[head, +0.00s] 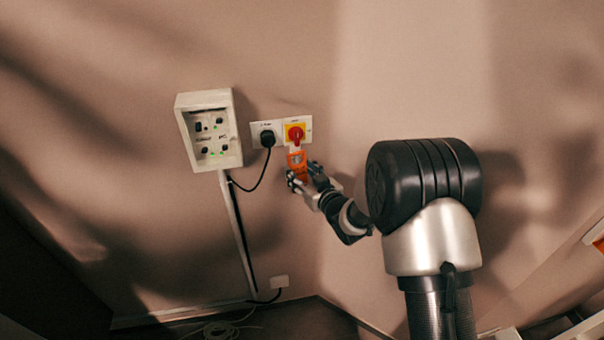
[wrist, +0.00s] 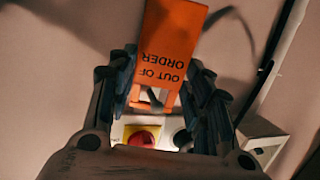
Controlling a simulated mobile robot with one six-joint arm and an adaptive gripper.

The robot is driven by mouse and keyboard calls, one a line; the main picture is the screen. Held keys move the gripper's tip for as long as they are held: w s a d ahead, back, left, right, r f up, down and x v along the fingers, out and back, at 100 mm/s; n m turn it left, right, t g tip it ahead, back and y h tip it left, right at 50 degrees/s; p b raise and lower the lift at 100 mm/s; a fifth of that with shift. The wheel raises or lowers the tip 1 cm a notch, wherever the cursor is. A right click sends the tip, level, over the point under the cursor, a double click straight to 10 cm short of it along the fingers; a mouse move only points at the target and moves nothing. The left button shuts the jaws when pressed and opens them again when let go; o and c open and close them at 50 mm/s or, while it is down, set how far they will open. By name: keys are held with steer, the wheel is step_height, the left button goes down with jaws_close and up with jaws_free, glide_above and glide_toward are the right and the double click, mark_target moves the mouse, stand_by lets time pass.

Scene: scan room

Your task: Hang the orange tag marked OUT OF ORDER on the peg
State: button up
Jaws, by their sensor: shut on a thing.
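The orange tag (wrist: 168,45) reads OUT OF ORDER, upside down in the wrist view. In the head view the tag (head: 297,168) is just below the red switch. My gripper (head: 303,182) is shut on the tag; in the wrist view the fingers (wrist: 168,92) stand on both sides of it. The tag's open loop end points toward the switch. A short dark grey piece, seemingly the peg (wrist: 153,98), shows within the loop opening. I cannot tell whether the loop is around it or only in line with it. The peg is not clear in the head view.
The red rotary switch (head: 295,133) on a yellow plate sits right above the tag. A black plug (head: 267,138) with a hanging cable is left of it. A white control box (head: 209,130) is further left. The wall to the right is bare behind my arm.

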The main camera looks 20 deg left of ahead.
steer(key=o, duration=1)
steer(key=shift+c, duration=0.2)
steer(key=v, duration=1.2)
steer(key=s+d+r+m+h, duration=0.15)
steer(key=d+r+h, duration=0.3)
steer(key=d, duration=0.55)
steer(key=s+d+r+m+h, duration=0.1)
steer(key=d+r+m+h, duration=0.25)
steer(key=d+r, duration=0.4)
steer(key=s+d+m+g+h, duration=0.1)
steer(key=s+d, duration=0.4)
steer(key=s, duration=0.8)
steer(key=s+d+r+m+g+h, duration=0.1)
steer(key=s+d+g, duration=0.4)
steer(key=s, duration=0.9)
steer(key=shift+d+r+m+h, duration=0.2)
steer(key=shift+d+m+h, duration=0.35)
steer(key=shift+m, duration=0.55)
